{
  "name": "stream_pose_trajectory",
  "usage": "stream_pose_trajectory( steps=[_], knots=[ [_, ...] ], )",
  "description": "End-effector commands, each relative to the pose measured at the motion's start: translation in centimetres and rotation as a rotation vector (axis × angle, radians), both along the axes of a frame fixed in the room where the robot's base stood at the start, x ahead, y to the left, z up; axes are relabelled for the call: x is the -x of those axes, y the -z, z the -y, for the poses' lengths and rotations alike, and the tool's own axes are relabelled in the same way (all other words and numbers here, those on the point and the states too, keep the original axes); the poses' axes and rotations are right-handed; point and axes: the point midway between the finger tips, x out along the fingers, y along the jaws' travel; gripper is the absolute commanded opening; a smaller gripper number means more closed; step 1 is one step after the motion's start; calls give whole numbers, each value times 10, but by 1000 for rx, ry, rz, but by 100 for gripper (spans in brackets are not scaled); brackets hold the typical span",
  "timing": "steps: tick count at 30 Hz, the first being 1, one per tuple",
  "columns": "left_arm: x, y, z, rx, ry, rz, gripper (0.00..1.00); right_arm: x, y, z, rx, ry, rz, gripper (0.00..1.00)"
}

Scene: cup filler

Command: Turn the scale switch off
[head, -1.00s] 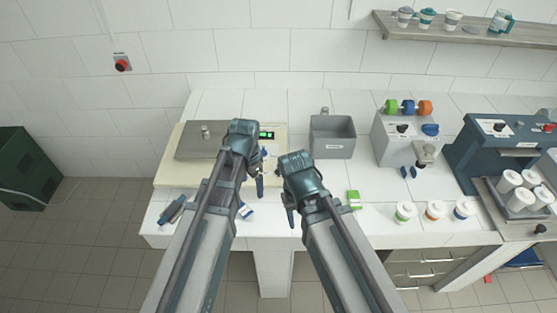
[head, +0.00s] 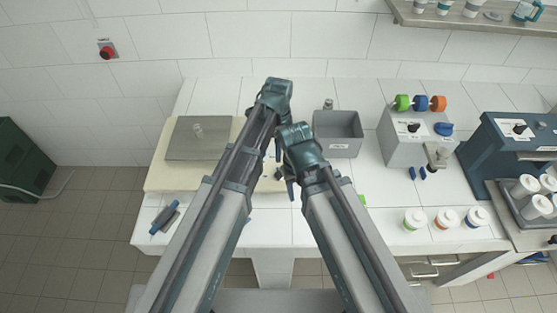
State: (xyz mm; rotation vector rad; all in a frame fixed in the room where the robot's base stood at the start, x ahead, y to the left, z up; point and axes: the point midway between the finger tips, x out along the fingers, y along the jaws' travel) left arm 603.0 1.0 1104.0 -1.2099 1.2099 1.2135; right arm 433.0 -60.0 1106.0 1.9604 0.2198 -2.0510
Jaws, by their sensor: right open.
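The scale (head: 168,178) is a beige base with a grey weighing plate (head: 190,145) on the left of the bench, with a small metal weight (head: 198,131) on the plate. My arms cover the scale's right side; its display and its switch cannot be made out now. My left gripper (head: 277,150) reaches over the scale's right end, its fingers pointing down and partly hidden, so its opening is unclear. My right gripper (head: 285,182) is open, close beside the left one, with its fingertips near the scale's front right corner. I see nothing held in it.
A grey bin (head: 345,148) stands right of my grippers. Further right are a grey machine (head: 401,155) with coloured knobs, several lidded cups (head: 446,220) and a dark blue machine (head: 495,145). A blue-grey tool (head: 164,218) lies at the bench's front left.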

Motion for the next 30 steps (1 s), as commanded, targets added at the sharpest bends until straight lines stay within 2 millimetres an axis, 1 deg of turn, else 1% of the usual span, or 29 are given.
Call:
stream_pose_trajectory(
  steps=[8, 14, 20, 30],
  knots=[
    [0, 2, 1, 0, 4, 0, 90, 0, 2, 0, 0, 0, 0, 50],
    [0, 12, 0, 0, 4, 0, 90, 0, 12, 0, 0, -2, 0, 50],
    [0, 34, 0, 0, 3, 0, 90, 0, 34, 0, 1, -6, 0, 50],
    [0, 81, 0, 0, 3, 0, 90, 0, 81, 0, 2, -14, -1, 50]
  ],
)
